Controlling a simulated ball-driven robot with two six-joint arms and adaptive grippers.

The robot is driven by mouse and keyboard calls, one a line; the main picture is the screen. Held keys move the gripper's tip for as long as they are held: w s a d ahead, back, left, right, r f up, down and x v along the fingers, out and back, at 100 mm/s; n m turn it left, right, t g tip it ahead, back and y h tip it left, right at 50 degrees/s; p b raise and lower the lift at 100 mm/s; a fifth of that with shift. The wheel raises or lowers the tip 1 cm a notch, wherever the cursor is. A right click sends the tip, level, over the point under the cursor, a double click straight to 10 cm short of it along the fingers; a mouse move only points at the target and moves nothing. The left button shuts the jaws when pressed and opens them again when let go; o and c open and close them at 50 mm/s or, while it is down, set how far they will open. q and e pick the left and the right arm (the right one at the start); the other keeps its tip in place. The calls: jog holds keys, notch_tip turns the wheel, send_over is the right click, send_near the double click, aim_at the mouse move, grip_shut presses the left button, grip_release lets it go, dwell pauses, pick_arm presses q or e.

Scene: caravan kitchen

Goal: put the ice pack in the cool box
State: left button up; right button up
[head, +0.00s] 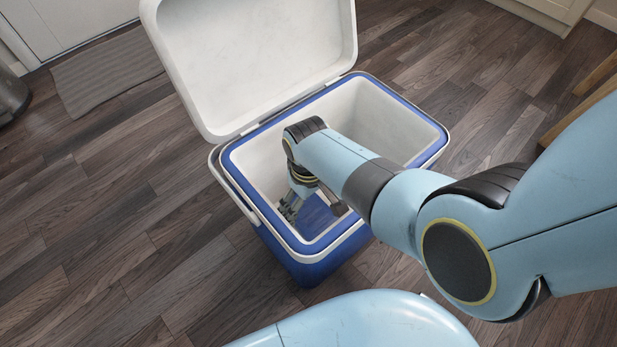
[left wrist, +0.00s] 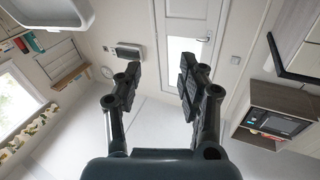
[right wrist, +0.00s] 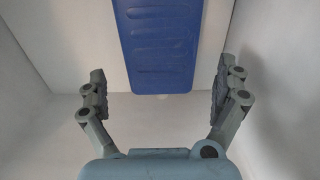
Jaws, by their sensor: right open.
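The cool box (head: 308,262) is blue with a white inside and stands on the floor, its white lid (head: 255,55) open. The blue, ridged ice pack (right wrist: 160,45) is inside, against the white interior in the right wrist view; part of it shows in the head view (head: 314,216). My right gripper (head: 312,206) reaches down into the box. In the right wrist view its fingers (right wrist: 158,85) are spread wide, empty, with the ice pack apart from them. My left gripper (left wrist: 160,80) is open and empty in its wrist view and is outside the head view.
The wooden floor (head: 110,220) around the box is mostly clear. A grey mat (head: 108,70) lies at the upper left. A wooden piece of furniture (head: 580,110) stands at the right edge. The raised lid stands behind the box opening.

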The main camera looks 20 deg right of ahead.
aim_at(308, 210)
notch_tip(308, 210, up, 2)
jog(key=shift+r+p, duration=0.1)
jog(key=shift+p, duration=0.55)
pick_arm(q)
jog(key=s+a+f+n+g+y+p, duration=0.1)
jog(key=s+f+g+p, duration=0.3)
jog(key=s+f+g, duration=0.4)
jog(key=shift+a+f+g+y, duration=0.4)
jog(key=shift+a+f+g, duration=0.1)
jog(key=shift+f+g, duration=0.9)
pick_arm(e)
jog(key=shift+r, duration=2.9)
